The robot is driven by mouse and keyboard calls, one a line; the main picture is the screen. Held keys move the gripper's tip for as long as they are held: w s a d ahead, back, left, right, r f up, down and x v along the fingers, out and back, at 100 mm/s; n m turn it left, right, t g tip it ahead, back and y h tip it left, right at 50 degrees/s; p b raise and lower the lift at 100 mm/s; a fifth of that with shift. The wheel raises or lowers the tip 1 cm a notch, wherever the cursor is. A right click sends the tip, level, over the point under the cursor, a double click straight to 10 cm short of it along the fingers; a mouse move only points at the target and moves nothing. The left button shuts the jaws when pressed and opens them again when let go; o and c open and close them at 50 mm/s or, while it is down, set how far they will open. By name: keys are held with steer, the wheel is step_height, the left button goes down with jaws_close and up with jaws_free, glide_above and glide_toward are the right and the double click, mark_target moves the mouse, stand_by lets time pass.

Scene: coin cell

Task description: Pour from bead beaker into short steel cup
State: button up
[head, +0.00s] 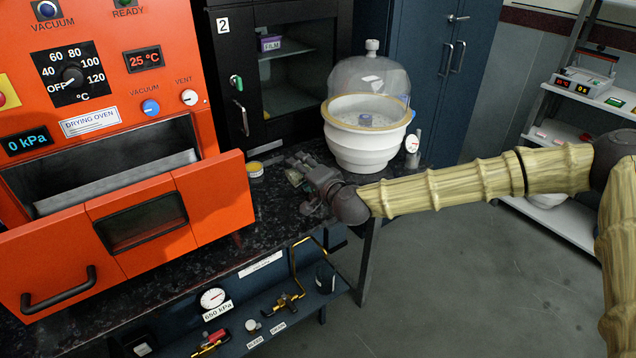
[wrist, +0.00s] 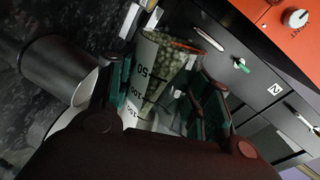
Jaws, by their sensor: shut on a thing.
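My gripper (head: 297,172) is low over the dark speckled counter, left of the white bell-jar vessel. In the wrist view my gripper (wrist: 165,95) has its green-padded fingers shut on the bead beaker (wrist: 147,72). The beaker is clear, with dark graduation marks and many pale green beads inside; an orange-red edge shows at its far end. A dark grey metal cylinder (wrist: 55,68), apparently the short steel cup, shows left of the beaker in the wrist view, with a pale opening. I cannot pick out the cup in the head view. Whether any beads are leaving the beaker is unclear.
The orange drying oven (head: 120,60) has its front drawer (head: 210,200) pulled out on the left. A yellow tin (head: 256,170) stands left of my gripper. The white vessel with a clear dome (head: 366,130) stands behind it on the right. A black cabinet (head: 235,100) is behind.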

steer(key=shift+w+d+f+m+b, duration=0.1)
steer(key=shift+f+m+b, duration=0.1)
steer(key=shift+m+b, duration=0.35)
stand_by(1.1)
steer(key=shift+w+d+r+m+g+y+b, duration=0.1)
steer(key=shift+d+r+m+g+y+b, duration=0.15)
steer(key=shift+m+b, duration=0.3)
steer(key=shift+w+d+r+m+g+y+b, duration=0.15)
steer(key=shift+r+m+b, duration=0.15)
steer(key=shift+m+b, duration=0.15)
stand_by(3.6)
steer(key=shift+a, duration=0.15)
steer(key=shift+s+a+n+p, duration=0.15)
steer(key=shift+n+p, duration=0.1)
steer(key=shift+p, duration=0.4)
steer(key=shift+s+a+f+n+t+h+p, duration=0.15)
steer(key=shift+f+n+p, duration=0.15)
steer(key=shift+n, duration=0.15)
steer(key=shift+a+f+n+t+h+p, duration=0.15)
steer(key=shift+n+p, duration=0.1)
steer(key=shift+n, duration=0.2)
steer(key=shift+r+n+p, duration=0.5)
steer(key=shift+n+p, duration=0.1)
steer(key=shift+p, duration=0.3)
steer(key=shift+f+n+t+b, duration=0.3)
steer(key=shift+f+b, duration=0.05)
steer(key=shift+f, duration=0.1)
